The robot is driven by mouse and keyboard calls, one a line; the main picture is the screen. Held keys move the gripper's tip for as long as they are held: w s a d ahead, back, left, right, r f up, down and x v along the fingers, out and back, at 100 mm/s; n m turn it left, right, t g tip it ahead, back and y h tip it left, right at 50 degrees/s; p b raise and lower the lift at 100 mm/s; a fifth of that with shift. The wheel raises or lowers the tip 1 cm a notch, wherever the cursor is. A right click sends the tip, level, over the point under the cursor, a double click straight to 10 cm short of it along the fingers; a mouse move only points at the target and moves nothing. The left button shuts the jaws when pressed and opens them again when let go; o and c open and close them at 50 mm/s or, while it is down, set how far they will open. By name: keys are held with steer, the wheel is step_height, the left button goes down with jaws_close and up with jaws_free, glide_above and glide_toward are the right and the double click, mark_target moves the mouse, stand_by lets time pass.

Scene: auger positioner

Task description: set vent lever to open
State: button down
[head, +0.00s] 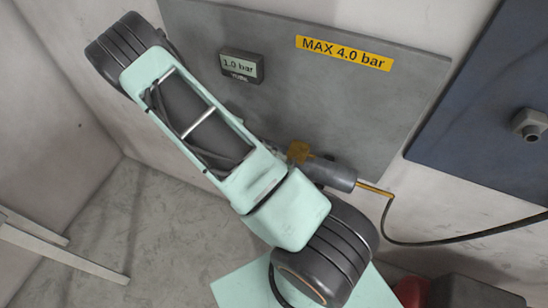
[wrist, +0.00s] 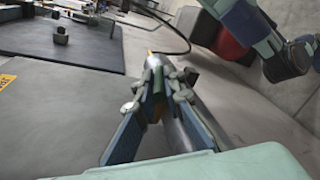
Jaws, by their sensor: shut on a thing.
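In the wrist view, my gripper (wrist: 156,82) has its two fingers drawn together at the middle of the picture. They are closed on a small part that I take to be the vent lever, mostly hidden between the fingertips. A grey cylinder (wrist: 185,132) lies just behind the fingers. In the head view, this grey cylinder (head: 334,174) sticks out beside my arm, with a brass-coloured fitting (head: 299,151) at its near end. My arm covers most of my gripper and the lever there, so the lever's angle cannot be told.
The grey panel (head: 330,100) carries a display (head: 241,66) reading 1.0 bar and a yellow label (head: 344,53) reading MAX 4.0 bar. A dark hose (head: 440,240) runs right from the cylinder. A blue-grey panel (head: 480,130) stands at right. A red object (head: 411,291) sits low down.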

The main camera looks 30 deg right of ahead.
steer(key=c, duration=2)
jaws_free()
step_height(320, 180, up, 10)
steer(key=shift+r, duration=0.1)
